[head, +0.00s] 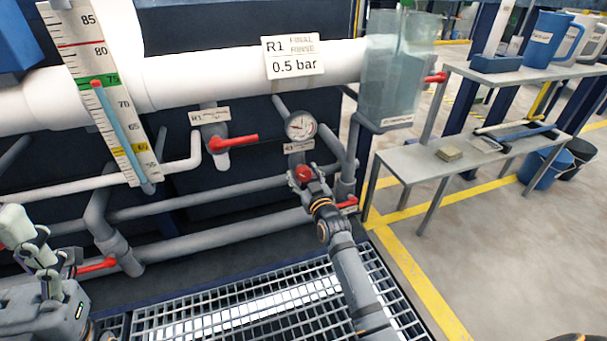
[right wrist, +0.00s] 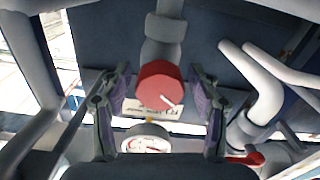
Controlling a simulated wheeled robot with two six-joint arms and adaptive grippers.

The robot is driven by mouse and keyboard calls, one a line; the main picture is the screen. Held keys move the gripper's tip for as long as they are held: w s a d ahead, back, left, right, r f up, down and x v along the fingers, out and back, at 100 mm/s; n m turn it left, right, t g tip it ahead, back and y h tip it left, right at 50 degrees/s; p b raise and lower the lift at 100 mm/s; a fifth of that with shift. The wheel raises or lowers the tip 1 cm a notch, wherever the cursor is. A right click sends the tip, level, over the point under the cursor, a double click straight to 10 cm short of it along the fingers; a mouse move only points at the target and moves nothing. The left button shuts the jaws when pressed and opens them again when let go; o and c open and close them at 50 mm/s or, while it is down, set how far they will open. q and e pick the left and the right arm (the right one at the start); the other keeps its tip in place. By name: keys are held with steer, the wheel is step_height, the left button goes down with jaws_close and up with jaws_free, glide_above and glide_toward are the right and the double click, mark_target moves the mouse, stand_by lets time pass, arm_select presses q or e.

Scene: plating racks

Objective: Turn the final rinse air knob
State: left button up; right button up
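The red round knob (head: 303,173) sits on a grey pipe below a pressure gauge (head: 300,126). In the right wrist view the red knob (right wrist: 160,86) has a white pointer mark and lies between my right gripper's fingers (right wrist: 160,92). A clear gap shows on both sides, so the fingers are apart from it. In the head view my right gripper (head: 312,186) is at the knob and partly hides it. The gauge (right wrist: 146,139) also shows in the right wrist view. My left gripper (head: 40,250) is at the lower left, holding nothing that I can make out; its finger opening is unclear.
A sign reading R1 final rinse 0.5 bar (head: 293,58) hangs on the white pipe. A red lever valve (head: 232,142) is left of the gauge, and another red lever (head: 97,267) is near my left gripper. Grating (head: 240,305) lies below. A grey bench (head: 410,165) stands at right.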

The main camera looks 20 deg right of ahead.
steer(key=s, duration=1.2)
steer(key=shift+d, duration=0.25)
